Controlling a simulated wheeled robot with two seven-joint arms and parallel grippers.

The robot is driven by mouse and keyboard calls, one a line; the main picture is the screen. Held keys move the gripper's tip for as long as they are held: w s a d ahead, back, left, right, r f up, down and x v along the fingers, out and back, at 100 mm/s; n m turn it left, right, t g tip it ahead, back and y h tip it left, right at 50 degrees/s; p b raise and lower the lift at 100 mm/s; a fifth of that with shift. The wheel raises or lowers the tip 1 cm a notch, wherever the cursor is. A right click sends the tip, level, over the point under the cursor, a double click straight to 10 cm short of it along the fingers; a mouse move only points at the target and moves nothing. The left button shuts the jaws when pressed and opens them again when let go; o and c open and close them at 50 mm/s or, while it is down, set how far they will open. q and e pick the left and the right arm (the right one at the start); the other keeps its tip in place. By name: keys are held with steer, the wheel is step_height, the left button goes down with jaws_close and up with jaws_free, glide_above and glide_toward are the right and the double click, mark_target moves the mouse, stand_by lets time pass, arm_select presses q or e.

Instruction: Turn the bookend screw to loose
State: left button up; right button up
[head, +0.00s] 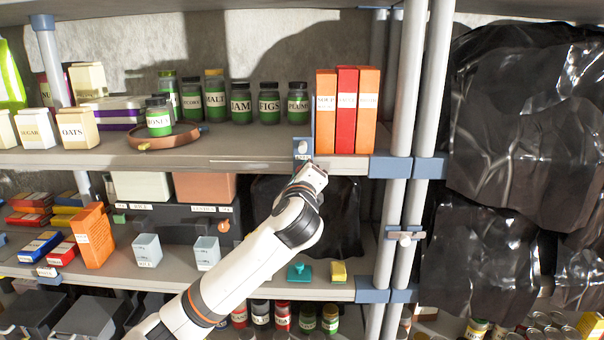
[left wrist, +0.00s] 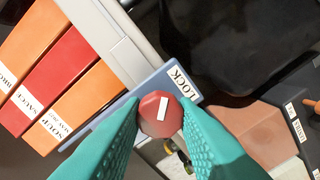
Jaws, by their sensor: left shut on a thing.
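The bookend (head: 303,151) is a blue bracket at the front edge of the upper shelf, left of the upright books. In the left wrist view its blue plate (left wrist: 152,86) carries a LOCK label (left wrist: 179,82). The screw (left wrist: 161,124) is a red knob with a white bar, which stands nearly upright in that view. My left gripper (left wrist: 161,110) has its teal fingers on both sides of the knob, shut on it. In the head view the left gripper (head: 312,174) is at the shelf edge just below the bookend, and the red knob cannot be made out. My right gripper is not in view.
An orange book (head: 326,112), a red book (head: 346,112) and another orange book (head: 367,112) stand beside the bookend. Several jars (head: 241,103) line the shelf to the left. Grey posts (head: 400,120) rise on the right. Black plastic (head: 320,215) hangs behind the lower shelf.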

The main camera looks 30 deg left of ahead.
arm_select(q)
steer(key=n, duration=0.9)
steer(key=n+b, duration=0.1)
steer(key=n, duration=1.7)
steer(key=shift+d+f+n, duration=0.1)
steer(key=shift+f+n, duration=0.15)
steer(key=shift+n, duration=0.15)
steer(key=o, duration=1)
